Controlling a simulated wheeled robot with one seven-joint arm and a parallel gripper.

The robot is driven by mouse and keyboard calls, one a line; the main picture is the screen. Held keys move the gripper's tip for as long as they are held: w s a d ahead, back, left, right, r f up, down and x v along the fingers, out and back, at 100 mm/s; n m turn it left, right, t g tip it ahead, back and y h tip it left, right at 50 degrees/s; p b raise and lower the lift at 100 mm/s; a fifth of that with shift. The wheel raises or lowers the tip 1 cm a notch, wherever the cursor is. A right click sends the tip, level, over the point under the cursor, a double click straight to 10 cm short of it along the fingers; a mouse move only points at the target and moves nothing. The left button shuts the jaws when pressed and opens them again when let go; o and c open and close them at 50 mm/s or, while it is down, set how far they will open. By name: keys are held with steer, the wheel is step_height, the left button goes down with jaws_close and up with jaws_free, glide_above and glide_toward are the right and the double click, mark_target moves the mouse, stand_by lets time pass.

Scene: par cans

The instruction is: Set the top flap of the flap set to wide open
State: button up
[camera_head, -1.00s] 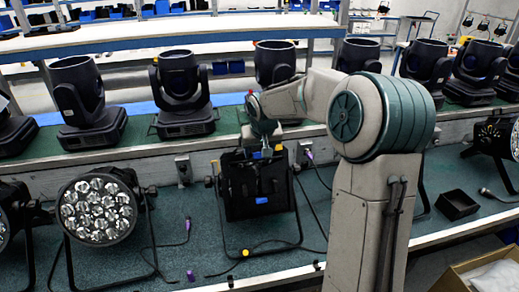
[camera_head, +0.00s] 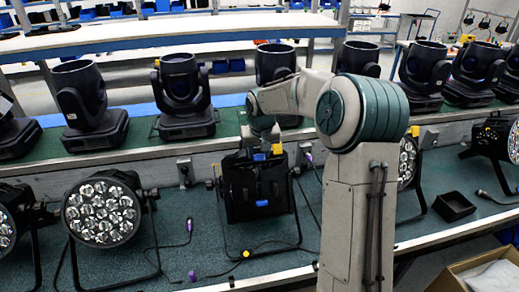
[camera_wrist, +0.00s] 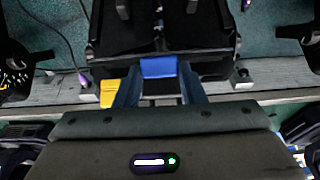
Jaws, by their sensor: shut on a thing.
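The flap set is a black box-like lamp with flaps (camera_head: 245,190) on a stand at the middle of the teal bench. A blue tab (camera_head: 262,203) is on its front, and a yellow tab (camera_head: 277,149) is at its upper right. My gripper (camera_head: 262,147) reaches down to its top edge. In the wrist view my gripper (camera_wrist: 158,88) has its two fingers at either side of a blue tab (camera_wrist: 158,67) on the top flap and is shut on it. The yellow tab (camera_wrist: 110,93) is left of the fingers. The flap's exact angle is hard to tell.
A par can with several lenses (camera_head: 103,212) stands to the left, apart from the flap set. Black moving-head lamps line the ledge behind, one (camera_head: 183,95) near my arm's left. A small black tray (camera_head: 454,206) lies to the right. Cables lie on the bench.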

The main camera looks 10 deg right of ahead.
steer(key=o, duration=1)
steer(key=shift+r, duration=0.15)
steer(key=b+v, duration=0.2)
steer(key=v, duration=1.1)
steer(key=shift+s+r+b, duration=0.2)
steer(key=shift+r+b, duration=0.1)
steer(key=shift+b, duration=0.1)
